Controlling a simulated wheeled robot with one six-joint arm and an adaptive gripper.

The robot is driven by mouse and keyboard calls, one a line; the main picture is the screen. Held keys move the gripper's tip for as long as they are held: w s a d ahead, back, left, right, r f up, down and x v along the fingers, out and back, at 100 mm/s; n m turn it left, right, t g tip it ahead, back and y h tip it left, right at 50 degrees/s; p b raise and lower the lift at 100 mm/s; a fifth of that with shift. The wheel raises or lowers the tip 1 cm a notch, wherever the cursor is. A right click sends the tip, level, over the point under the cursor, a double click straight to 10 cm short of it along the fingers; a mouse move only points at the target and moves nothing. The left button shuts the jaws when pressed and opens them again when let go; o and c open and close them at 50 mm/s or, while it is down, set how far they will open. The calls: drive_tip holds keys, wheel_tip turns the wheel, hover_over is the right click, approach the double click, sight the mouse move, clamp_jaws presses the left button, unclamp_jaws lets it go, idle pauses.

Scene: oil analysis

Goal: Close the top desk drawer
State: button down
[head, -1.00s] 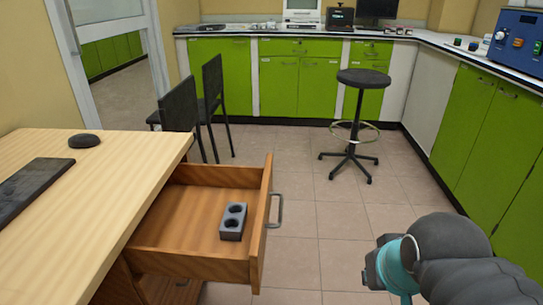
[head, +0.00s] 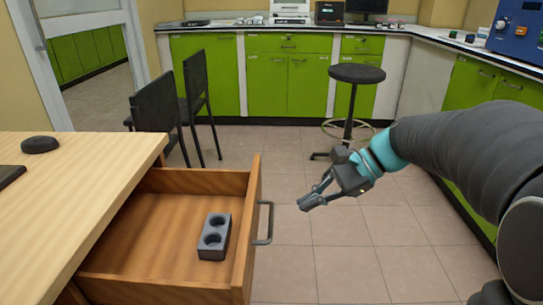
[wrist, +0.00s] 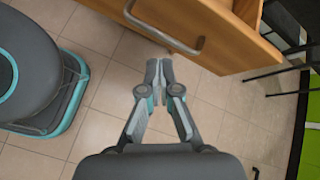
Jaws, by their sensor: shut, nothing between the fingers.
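The top desk drawer (head: 170,222) is pulled well out from the wooden desk (head: 75,185), and a dark grey block with two round holes (head: 214,236) lies inside it. Its metal handle (head: 266,222) is on the front panel, facing right. In the wrist view the handle (wrist: 165,35) and part of the front panel (wrist: 225,30) show at the top. My gripper (head: 308,203) is to the right of the handle, apart from it, with its fingers pointing toward the drawer. In the wrist view its fingertips (wrist: 158,68) are together and empty, short of the handle.
A black stool (head: 357,75) stands behind my gripper. Two black chairs (head: 155,118) stand behind the desk. Green cabinets (head: 288,85) line the back and right. The tiled floor right of the drawer is clear. A black mouse (head: 40,145) lies on the desk.

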drive_tip(key=w+d+m+t+y+b, duration=0.1)
drive_tip(key=w+d+m+y+b, duration=0.2)
drive_tip(key=w, duration=0.4)
drive_tip(key=w+d+m+y, duration=0.3)
drive_tip(key=w+y, duration=0.2)
drive_tip(key=w, duration=0.2)
drive_tip(key=a+b, duration=0.2)
drive_tip(key=a, duration=1.2)
drive_tip(key=shift+w+f, duration=0.3)
drive_tip(key=shift+f, duration=0.15)
drive_tip(key=shift+a, duration=0.1)
